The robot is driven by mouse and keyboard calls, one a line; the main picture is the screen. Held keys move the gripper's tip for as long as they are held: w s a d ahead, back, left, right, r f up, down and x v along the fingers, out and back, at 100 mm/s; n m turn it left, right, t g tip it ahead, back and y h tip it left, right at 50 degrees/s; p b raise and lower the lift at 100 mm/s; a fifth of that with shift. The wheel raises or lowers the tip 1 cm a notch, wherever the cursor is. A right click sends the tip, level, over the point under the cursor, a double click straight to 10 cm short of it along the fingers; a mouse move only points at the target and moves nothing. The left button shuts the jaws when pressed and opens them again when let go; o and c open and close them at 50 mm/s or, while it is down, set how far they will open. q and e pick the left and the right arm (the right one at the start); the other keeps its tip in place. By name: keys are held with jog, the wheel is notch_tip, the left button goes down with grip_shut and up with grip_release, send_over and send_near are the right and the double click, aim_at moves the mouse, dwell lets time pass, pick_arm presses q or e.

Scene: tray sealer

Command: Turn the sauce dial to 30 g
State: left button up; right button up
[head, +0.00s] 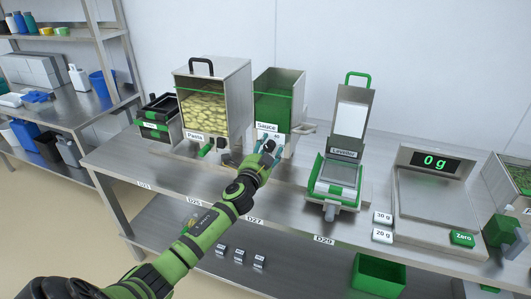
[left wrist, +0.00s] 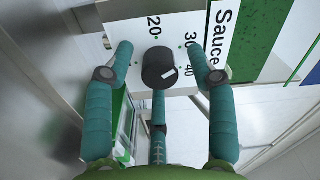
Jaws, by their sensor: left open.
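The sauce dispenser (head: 279,97) is a green-fronted hopper labelled Sauce, behind the bench's front edge. Its dial shows in the left wrist view as a black round knob (left wrist: 158,68) with a white mark on its right side, toward the 40. The numbers 20, 30 and 40 are printed on the pale plate around it. My left gripper (left wrist: 165,62) is open, with one teal finger on each side of the knob and visible gaps between. In the head view my left gripper (head: 263,156) covers the dial. My right gripper is not in view.
The pasta dispenser (head: 212,98) stands left of the sauce one. The Leveller (head: 341,165) stands to the right, then a scale (head: 434,190) reading 0 g, with 30 g and 20 g cards and a green Zero button (head: 462,239). A green bin (head: 378,276) is below.

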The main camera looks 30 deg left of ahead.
pick_arm(q)
jog(key=v, duration=1.2)
jog(key=shift+f, duration=0.1)
